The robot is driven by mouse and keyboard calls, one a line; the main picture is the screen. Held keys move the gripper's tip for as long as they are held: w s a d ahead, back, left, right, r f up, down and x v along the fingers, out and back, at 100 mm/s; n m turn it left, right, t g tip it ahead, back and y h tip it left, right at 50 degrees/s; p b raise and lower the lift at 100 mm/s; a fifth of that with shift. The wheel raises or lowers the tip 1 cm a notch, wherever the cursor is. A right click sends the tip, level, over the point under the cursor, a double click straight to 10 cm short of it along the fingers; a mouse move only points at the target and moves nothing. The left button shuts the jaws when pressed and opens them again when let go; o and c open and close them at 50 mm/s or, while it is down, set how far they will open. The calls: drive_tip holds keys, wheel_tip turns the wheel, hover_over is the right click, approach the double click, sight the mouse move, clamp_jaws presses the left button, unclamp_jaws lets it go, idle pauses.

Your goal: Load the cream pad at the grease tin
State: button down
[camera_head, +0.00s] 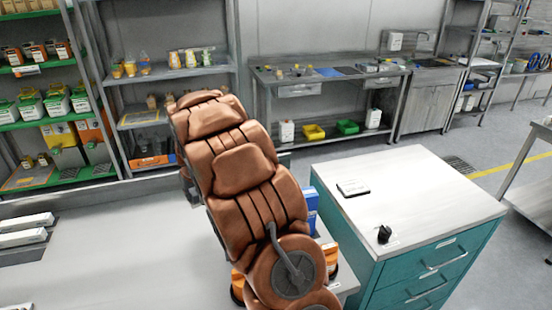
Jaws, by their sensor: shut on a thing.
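My copper-coloured arm rises through the middle of the view and hides much of the bench behind it. My gripper is not to be made out; the arm's links cover where it may be. I cannot identify the cream pad or the grease tin. An orange thing with a dark base (237,286) shows at the arm's lower left, and more orange (330,258) shows at its lower right. I cannot tell whether either is the grease tin.
The pale bench (120,265) is clear left of my arm, with white-topped items (24,238) at its left edge. A blue box (311,208) stands right of the arm. A teal drawer cabinet (430,270) bears a dark flat item (353,189) and a small black object (384,234).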

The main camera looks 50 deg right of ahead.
drive_tip(key=s+d+m+h+b, duration=0.1)
drive_tip(key=s+d+m, duration=0.1)
drive_tip(key=d, duration=1.5)
drive_tip(key=s+d+m+b, duration=0.1)
drive_tip(key=s+d, duration=0.2)
drive_tip(key=d, duration=1.4)
drive_tip(key=shift+g, duration=0.3)
drive_tip(key=shift+w+a+f, duration=0.1)
drive_tip(key=shift+a+f, duration=0.05)
drive_tip(key=shift+f, duration=1.35)
drive_tip(key=shift+a+f, duration=0.1)
drive_tip(key=shift+f, duration=1.35)
drive_tip(key=shift+f, duration=0.5)
wheel_tip(320, 180, up, 7)
